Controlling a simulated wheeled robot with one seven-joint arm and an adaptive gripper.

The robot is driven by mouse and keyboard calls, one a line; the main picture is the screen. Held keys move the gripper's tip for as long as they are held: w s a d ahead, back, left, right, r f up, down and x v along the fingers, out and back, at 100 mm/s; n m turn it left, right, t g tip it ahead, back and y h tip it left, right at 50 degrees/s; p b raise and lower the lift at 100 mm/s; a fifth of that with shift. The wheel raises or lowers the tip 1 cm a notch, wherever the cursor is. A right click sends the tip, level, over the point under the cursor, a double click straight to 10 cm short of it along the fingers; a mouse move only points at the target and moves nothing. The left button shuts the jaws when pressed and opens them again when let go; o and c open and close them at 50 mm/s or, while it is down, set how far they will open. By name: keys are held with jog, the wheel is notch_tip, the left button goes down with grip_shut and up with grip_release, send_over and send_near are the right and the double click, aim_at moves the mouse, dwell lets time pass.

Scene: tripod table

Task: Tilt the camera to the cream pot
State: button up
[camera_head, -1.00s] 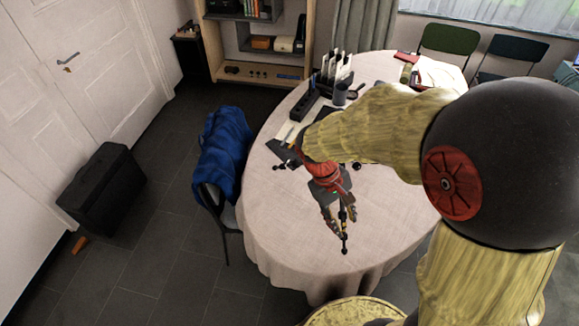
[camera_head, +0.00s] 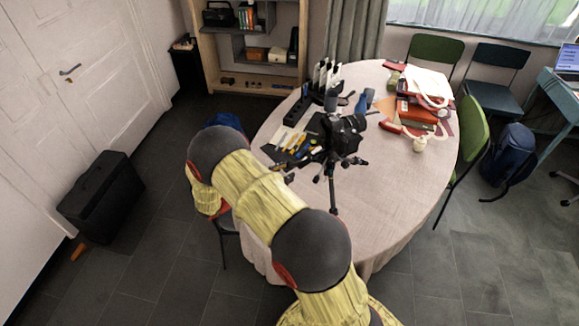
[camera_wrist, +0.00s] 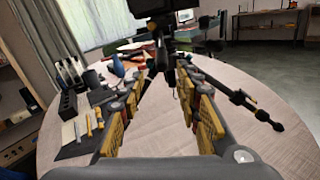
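A black camera (camera_head: 343,132) sits on a black tripod (camera_head: 333,190) on the round table; its lens side seems to face right. The cream pot (camera_head: 419,145) stands on the table to the right of the camera. In the wrist view the camera (camera_wrist: 150,6) is cut by the top edge, with the tripod's column and legs below it. My gripper (camera_wrist: 168,88) is open, its yellow-padded fingers spread with the tripod ahead between them. I cannot tell whether they touch it. In the head view my arm mostly hides the gripper.
A black mat with yellow-handled tools (camera_head: 291,144) lies left of the tripod. A black organiser (camera_head: 297,108) stands behind it. Red books (camera_head: 416,111) and a blue object (camera_head: 364,101) are at the back right. The table's front right is clear.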

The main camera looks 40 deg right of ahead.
aim_at(303, 164)
jog(key=d, duration=0.2)
jog(key=s+d, duration=0.1)
jog(key=d, duration=0.2)
jog(key=d+b, duration=0.1)
jog(key=d, duration=0.2)
jog(key=shift+s+r, duration=0.15)
jog(key=shift+s, duration=0.1)
jog(key=shift+c, duration=1.3)
grip_shut()
